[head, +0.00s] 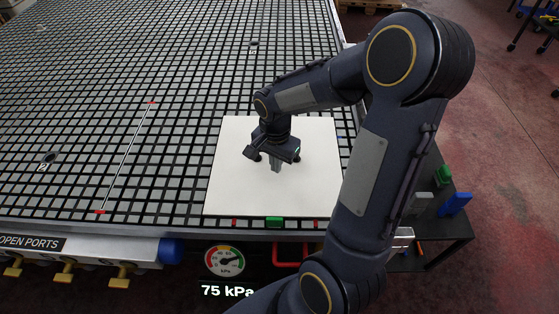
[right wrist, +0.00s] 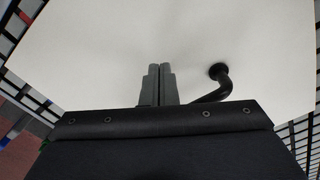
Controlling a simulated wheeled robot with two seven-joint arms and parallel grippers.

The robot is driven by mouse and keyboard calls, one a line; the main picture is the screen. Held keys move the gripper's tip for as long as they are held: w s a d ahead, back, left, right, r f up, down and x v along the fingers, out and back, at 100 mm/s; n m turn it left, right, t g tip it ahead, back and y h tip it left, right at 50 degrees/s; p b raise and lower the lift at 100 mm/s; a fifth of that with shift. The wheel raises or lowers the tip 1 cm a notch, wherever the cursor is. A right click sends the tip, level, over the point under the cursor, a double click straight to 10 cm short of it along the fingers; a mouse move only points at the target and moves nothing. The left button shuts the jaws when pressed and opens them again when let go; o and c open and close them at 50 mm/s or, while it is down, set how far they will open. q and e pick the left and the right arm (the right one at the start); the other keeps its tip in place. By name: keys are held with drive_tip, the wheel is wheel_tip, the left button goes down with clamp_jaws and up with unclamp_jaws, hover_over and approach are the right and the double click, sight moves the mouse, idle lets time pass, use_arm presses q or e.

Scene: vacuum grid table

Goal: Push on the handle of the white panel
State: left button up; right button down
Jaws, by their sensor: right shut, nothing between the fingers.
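The white panel (head: 235,185) lies flat on the grid table near its front edge. It fills most of the right wrist view (right wrist: 110,50). My right gripper (head: 276,168) is shut and empty, pointing down over the middle of the panel. Its two fingers (right wrist: 160,70) are together in the right wrist view. The black handle (right wrist: 221,80) shows just right of the fingers, with one round foot on the panel. The rest of the handle is hidden behind the gripper body. I cannot tell whether the fingers touch the handle. My left gripper is not in view.
The grid table (head: 60,130) is open to the left, with a thin line (head: 127,155) between two red marks. A green block (head: 274,223) sits at the front edge. A gauge (head: 224,261) below reads 75 kPa. A dark side table (head: 440,235) holds blocks at right.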

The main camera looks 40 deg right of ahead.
wheel_tip(320, 180, up, 7)
drive_tip(key=p, duration=0.5)
drive_tip(key=shift+r+p, duration=0.2)
drive_tip(key=shift+p, duration=0.2)
drive_tip(key=s+a+r+n+t+y, duration=0.2)
drive_tip(key=s+a+r+n, duration=0.3)
drive_tip(key=s+n, duration=0.1)
drive_tip(key=s+a+r+n+t+y, duration=0.1)
drive_tip(key=s+a+r+n+t, duration=0.2)
drive_tip(key=s+a+n, duration=0.3)
drive_tip(key=shift+s+r+t+y, duration=0.3)
drive_tip(key=shift+s+r+y, duration=0.1)
drive_tip(key=shift+s+r, duration=0.55)
drive_tip(key=shift+s+f, duration=0.1)
